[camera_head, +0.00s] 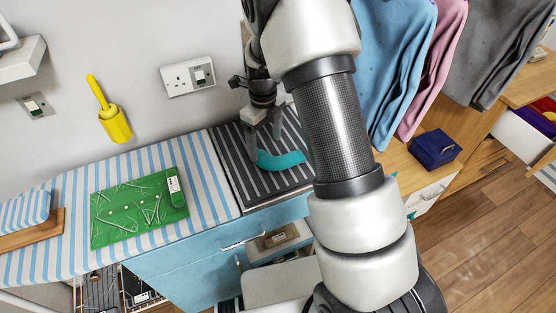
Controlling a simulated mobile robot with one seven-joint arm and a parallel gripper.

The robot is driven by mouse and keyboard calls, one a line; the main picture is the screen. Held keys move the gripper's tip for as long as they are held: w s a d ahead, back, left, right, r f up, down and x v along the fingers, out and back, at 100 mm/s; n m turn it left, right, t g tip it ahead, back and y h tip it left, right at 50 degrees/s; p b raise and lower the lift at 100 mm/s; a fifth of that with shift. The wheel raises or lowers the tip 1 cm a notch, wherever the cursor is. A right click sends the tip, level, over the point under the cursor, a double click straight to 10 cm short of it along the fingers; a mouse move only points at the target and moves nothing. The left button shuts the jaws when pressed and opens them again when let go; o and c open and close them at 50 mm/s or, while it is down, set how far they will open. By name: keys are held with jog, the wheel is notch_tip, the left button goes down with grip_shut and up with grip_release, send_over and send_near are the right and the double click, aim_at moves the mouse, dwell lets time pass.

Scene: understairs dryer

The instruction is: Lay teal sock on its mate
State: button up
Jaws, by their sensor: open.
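A teal sock (280,160) lies curved on the dark striped mat (250,188) on the worktop, partly hidden behind my arm. My gripper (264,138) points down at the sock's left end, with its fingers apart. One finger is by the sock's near left end; I cannot tell whether it touches. Only one teal shape shows, so I cannot tell whether the mate lies under it or is hidden by my arm.
A green board (138,210) lies on the blue-striped cover (60,245) to the left. Blue, pink and grey garments (400,60) hang at the right above a dark blue box (434,148). A wall socket (188,75) is behind the gripper.

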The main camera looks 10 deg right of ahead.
aim_at(267, 157)
jog(key=shift+s+d+f, duration=0.1)
jog(key=shift+s+f, duration=0.05)
jog(key=shift+f, duration=2.5)
jog(key=c, duration=1.4)
